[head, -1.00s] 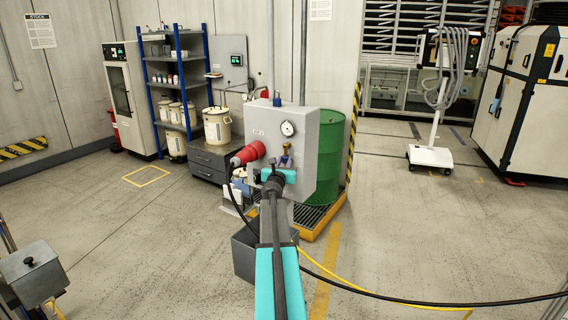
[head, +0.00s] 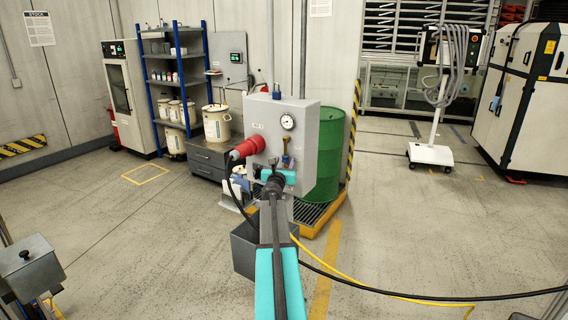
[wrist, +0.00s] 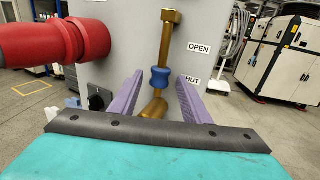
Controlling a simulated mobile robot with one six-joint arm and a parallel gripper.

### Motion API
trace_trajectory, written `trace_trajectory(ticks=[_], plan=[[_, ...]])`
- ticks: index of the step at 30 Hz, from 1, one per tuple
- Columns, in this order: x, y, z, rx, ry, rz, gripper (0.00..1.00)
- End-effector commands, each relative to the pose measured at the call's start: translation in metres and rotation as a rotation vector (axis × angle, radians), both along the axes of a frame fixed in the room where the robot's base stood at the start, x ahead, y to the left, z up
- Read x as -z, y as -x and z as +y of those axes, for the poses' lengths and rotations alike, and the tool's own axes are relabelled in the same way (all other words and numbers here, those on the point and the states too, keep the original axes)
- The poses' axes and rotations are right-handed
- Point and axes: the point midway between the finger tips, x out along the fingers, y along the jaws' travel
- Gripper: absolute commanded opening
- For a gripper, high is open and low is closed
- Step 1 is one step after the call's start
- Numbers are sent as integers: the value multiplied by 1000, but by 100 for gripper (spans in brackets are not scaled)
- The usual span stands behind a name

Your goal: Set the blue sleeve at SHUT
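The blue sleeve (wrist: 160,78) sits on an upright brass rod (wrist: 168,40) on the front of a grey box (head: 300,112). In the wrist view an OPEN label (wrist: 199,48) is to the upper right of the sleeve. The SHUT label (wrist: 191,86), partly hidden by a finger, is slightly lower than the sleeve in the picture. My gripper (wrist: 159,82) is open, with its purple fingers on either side of the sleeve and gaps between. I cannot tell how far the fingertips reach in depth. In the head view my arm hides the sleeve.
A red plug (head: 249,147) with a black cable juts from the box's left side. A gauge (head: 287,121) is on its front. A green drum (head: 329,160) stands behind on a yellow-edged pallet (head: 312,225). A grey bin (head: 243,252) is below. Cables cross the floor at right.

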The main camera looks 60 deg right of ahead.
Motion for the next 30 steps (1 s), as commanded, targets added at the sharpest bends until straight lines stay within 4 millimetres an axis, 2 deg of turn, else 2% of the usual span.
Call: trace_trajectory(ticks=[14, 30], plan=[[-2, 2, 7, -1, 2, -1, 43], [-2, 20, 50, -1, 2, -1, 43]])
